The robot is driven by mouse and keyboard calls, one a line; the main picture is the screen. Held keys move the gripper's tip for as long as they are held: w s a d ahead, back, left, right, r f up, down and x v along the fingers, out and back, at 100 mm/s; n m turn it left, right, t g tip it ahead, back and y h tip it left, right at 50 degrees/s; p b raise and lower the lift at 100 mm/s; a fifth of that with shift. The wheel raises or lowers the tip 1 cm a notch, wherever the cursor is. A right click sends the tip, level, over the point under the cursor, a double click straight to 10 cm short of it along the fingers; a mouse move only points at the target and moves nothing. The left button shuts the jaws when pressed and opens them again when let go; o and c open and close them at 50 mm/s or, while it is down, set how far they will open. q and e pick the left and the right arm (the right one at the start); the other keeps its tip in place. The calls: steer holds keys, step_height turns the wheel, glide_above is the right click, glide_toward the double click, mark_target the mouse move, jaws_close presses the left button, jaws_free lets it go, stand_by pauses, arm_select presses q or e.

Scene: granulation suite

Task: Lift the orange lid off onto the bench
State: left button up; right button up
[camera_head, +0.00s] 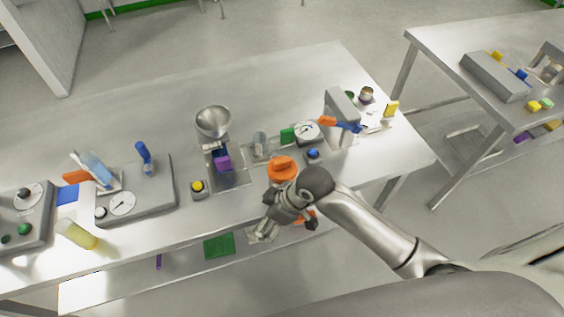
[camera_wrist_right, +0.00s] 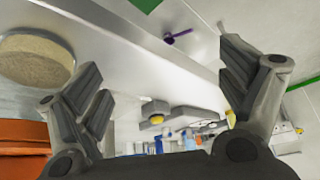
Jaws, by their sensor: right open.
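The orange lid (camera_head: 282,168) is a round piece with a raised top, near the front edge of the bench (camera_head: 130,238) in the head view. A pale body shows just under it, mostly hidden by my right arm. My right gripper (camera_head: 285,226) is on the near side of the lid, around the bench's front edge. Its fingers are spread and empty, as the right wrist view also shows (camera_wrist_right: 163,75). An orange surface (camera_wrist_right: 22,150) at the lower left there lies outside the fingers; whether it is the lid is unclear. My left gripper is not in view.
A yellow button box (camera_head: 198,188) and a metal funnel (camera_head: 213,123) stand left of the lid. A blue-topped button (camera_head: 313,154) and a dial scale (camera_head: 306,131) are to its right. A green tray (camera_head: 219,245) lies below the bench edge. A second table (camera_head: 440,55) stands right.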

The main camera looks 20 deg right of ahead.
step_height(320, 180, up, 3)
steer(key=w+n+g, duration=0.1)
steer(key=w+n, duration=0.1)
steer(key=n+g+p, duration=0.2)
steer(key=n, duration=0.4)
glide_toward(283, 160)
steer(key=x, duration=0.2)
steer(key=p+x, duration=0.1)
steer(key=x, duration=0.2)
steer(key=shift+a, duration=0.4)
steer(key=shift+a+f+h+p, duration=0.1)
steer(key=shift+f+h+p, duration=0.2)
steer(key=shift+f+p, duration=0.05)
steer(key=p+x, duration=0.1)
steer(key=x, duration=0.2)
steer(key=shift+s+f+p, duration=0.1)
steer(key=shift+f+p, duration=0.2)
steer(key=shift+p, duration=0.1)
steer(key=shift+a+f, duration=0.1)
steer(key=shift+f, duration=0.4)
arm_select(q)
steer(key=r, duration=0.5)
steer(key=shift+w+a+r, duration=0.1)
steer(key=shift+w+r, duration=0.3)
arm_select(e)
steer(key=c, duration=1)
